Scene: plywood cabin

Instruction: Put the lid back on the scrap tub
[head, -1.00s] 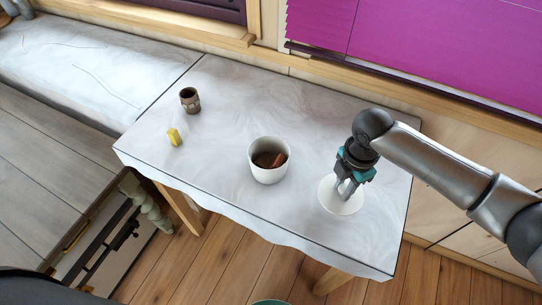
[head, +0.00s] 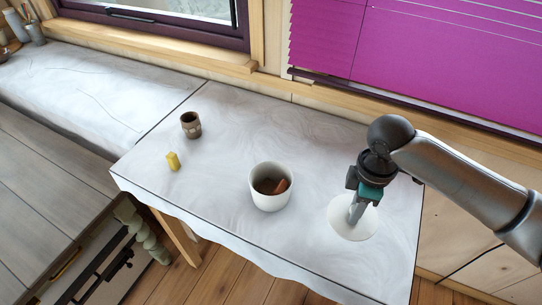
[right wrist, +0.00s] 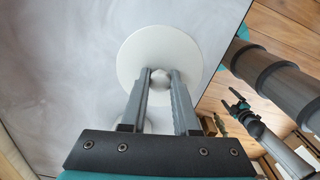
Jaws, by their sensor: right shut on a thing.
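The scrap tub (head: 270,199) is a white, open-topped round tub near the middle of the table, with brown and reddish scraps (head: 277,186) inside. The lid (head: 343,226) is a flat white disc to the right of the tub. In the right wrist view the lid (right wrist: 183,48) shows a small pale knob (right wrist: 158,78) at its middle. My right gripper (head: 354,215) is shut on this knob, with a finger on each side of it. I cannot tell whether the lid touches the tabletop.
A brown patterned cup (head: 191,125) and a small yellow block (head: 173,161) stand at the left of the table (head: 230,240). The tabletop between tub and lid is clear. A wall and a magenta blind (head: 430,60) are behind.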

